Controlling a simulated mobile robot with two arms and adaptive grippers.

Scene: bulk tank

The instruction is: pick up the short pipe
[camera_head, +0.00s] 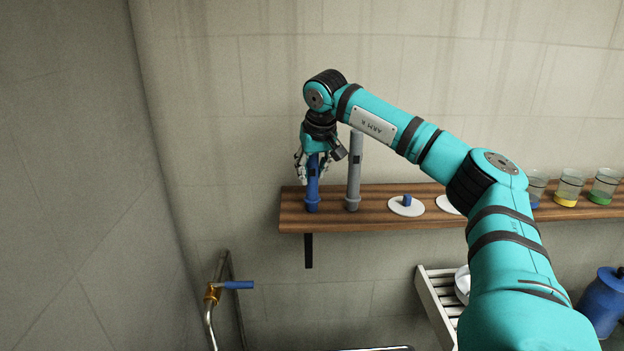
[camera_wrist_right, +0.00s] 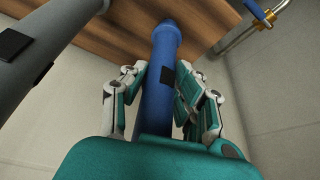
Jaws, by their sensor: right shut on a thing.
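The short pipe is blue (camera_head: 312,192) and stands upright at the left end of the wooden shelf (camera_head: 384,217). My right gripper (camera_head: 314,170) reaches down over it from above and is shut around its upper part. In the right wrist view the blue pipe (camera_wrist_right: 158,85) runs between the fingers of my right gripper (camera_wrist_right: 160,95), with a dark patch on its side. A taller grey pipe (camera_head: 353,180) stands upright just to the right of the blue one. It also shows at the left of the wrist view (camera_wrist_right: 38,45). My left gripper is not in view.
White discs lie on the shelf to the right, one with a small blue piece (camera_head: 407,201) on it. Glass beakers (camera_head: 568,189) with coloured liquid stand further right. Below are a brass valve with a blue handle (camera_head: 236,285), a white rack (camera_head: 437,303) and a blue container (camera_head: 602,303).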

